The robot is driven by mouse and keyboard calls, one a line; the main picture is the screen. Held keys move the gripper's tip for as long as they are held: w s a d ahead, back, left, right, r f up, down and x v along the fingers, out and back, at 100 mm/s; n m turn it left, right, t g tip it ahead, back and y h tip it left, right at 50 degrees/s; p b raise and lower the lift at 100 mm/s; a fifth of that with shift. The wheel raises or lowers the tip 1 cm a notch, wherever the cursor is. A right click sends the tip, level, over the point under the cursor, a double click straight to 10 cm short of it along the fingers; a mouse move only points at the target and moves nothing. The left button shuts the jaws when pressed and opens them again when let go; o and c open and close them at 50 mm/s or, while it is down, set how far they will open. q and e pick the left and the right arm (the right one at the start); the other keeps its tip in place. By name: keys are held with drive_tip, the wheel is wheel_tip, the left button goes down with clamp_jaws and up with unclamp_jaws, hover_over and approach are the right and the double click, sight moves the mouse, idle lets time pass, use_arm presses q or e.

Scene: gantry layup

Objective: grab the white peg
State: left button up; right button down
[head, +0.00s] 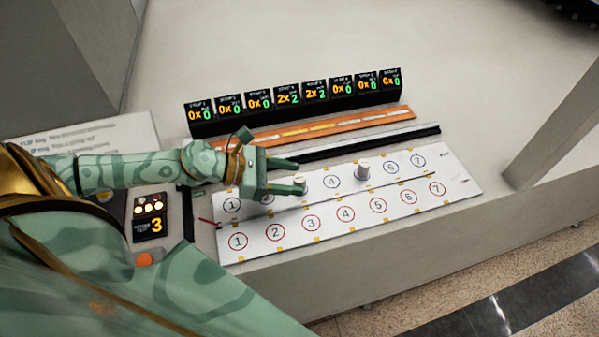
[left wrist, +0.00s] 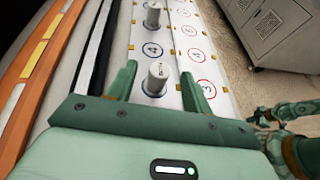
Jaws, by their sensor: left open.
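Two white pegs stand upright on the white numbered board (head: 325,245). The nearer peg (head: 300,180) is in the back row near circle 3. It also shows in the left wrist view (left wrist: 157,78), between my left fingers. The other peg (head: 363,169) stands further right, at the circle 5 place; in the left wrist view it is at the top (left wrist: 153,15). My left gripper (head: 298,175) is open, its fingers on either side of the nearer peg. No contact can be made out. Green parts of my right arm show at the right of the left wrist view.
A row of black counter displays (head: 300,100) stands behind the board, with an orange strip (head: 320,125) and a black rail (head: 370,142) between. A button panel (head: 150,215) showing 3 is at left. Bare table lies at the back right.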

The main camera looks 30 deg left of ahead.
sight(295, 178)
use_arm(q)
drive_tip(key=x, duration=0.4)
drive_tip(key=shift+w+d+f, duration=0.15)
drive_tip(key=shift+f, duration=0.05)
drive_tip(key=shift+c, duration=0.2)
drive_tip(key=c, duration=1)
drive_tip(key=shift+r+p, duration=0.1)
drive_tip(key=shift+p, duration=0.2)
